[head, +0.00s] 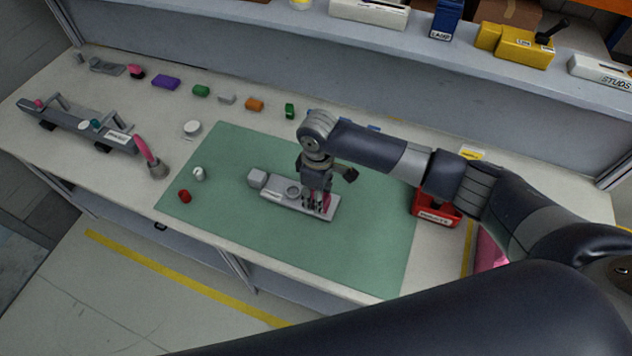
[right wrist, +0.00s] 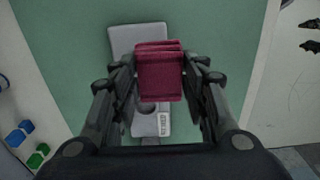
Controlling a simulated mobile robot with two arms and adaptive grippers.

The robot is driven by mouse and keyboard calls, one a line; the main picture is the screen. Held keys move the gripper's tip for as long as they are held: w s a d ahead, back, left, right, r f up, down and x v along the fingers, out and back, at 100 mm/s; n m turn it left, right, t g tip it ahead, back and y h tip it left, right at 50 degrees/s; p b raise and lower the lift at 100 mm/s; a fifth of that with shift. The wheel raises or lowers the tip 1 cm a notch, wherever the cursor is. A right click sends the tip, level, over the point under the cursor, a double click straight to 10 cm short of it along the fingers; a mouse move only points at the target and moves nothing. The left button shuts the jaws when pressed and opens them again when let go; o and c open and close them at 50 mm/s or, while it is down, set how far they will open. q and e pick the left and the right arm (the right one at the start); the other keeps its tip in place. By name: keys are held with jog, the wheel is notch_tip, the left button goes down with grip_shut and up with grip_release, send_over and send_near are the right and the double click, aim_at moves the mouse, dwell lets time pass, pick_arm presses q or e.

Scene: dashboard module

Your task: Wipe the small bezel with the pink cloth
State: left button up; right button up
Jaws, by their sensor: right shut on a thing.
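The grey dashboard module (head: 270,190) lies on the green mat (head: 215,215), with a round ring (head: 293,190) on its upper face. My right gripper (head: 319,204) is over the module's right part, pointing down. It is shut on the folded pink cloth (head: 327,201). In the right wrist view the cloth (right wrist: 160,72) sits between the fingers and covers the middle of the module (right wrist: 135,38). I cannot tell whether the cloth touches the module. I cannot make out the small bezel for sure; the cloth and fingers hide part of the module. My left gripper is out of view.
A red bin (head: 435,217) stands right of the mat. A pink-handled brush (head: 150,158), a white cylinder (head: 198,173) and a red piece (head: 184,196) are at the left. Several small coloured parts line the table's back. A grey rack (head: 75,125) stands far left.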

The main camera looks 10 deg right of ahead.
jog(key=shift+s+r+p, duration=0.1)
jog(key=shift+r+p, duration=0.25)
jog(key=shift+r, duration=0.35)
jog(key=shift+a+r+p, duration=0.1)
jog(key=shift+r+p, duration=0.25)
jog(key=shift+r, duration=0.6)
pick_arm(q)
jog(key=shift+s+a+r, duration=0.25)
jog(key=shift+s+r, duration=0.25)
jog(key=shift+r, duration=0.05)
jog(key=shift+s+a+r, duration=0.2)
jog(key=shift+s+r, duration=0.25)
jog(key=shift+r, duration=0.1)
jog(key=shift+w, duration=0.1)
